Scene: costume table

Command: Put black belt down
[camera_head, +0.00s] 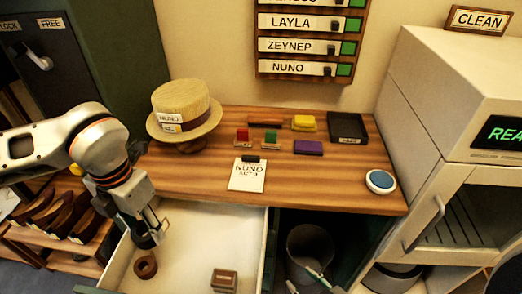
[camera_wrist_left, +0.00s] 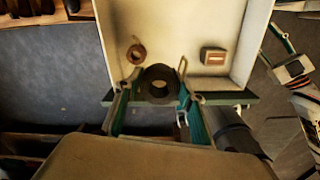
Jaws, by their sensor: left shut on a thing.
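The black belt (camera_head: 145,241) is a dark coiled ring. My left gripper (camera_head: 150,228) is shut on it, over the left front part of the open white drawer (camera_head: 190,240). In the left wrist view the belt (camera_wrist_left: 160,98) sits between the fingers and overlaps the drawer's front edge. I cannot tell its exact height. Inside the drawer lie a brown coiled belt (camera_head: 146,270), close to the held one, and a small wooden box (camera_head: 223,281). My right gripper (camera_head: 309,282) is low at the bottom of the head view, its fingers apart and empty.
The drawer floor between the brown belt and box is bare. The wooden tabletop (camera_head: 330,190) above holds a straw hat (camera_head: 185,105), a NUNO card (camera_head: 247,176), brushes and pads. A grey bin (camera_head: 310,245) stands right of the drawer. Shoes (camera_head: 75,215) sit on a left rack.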

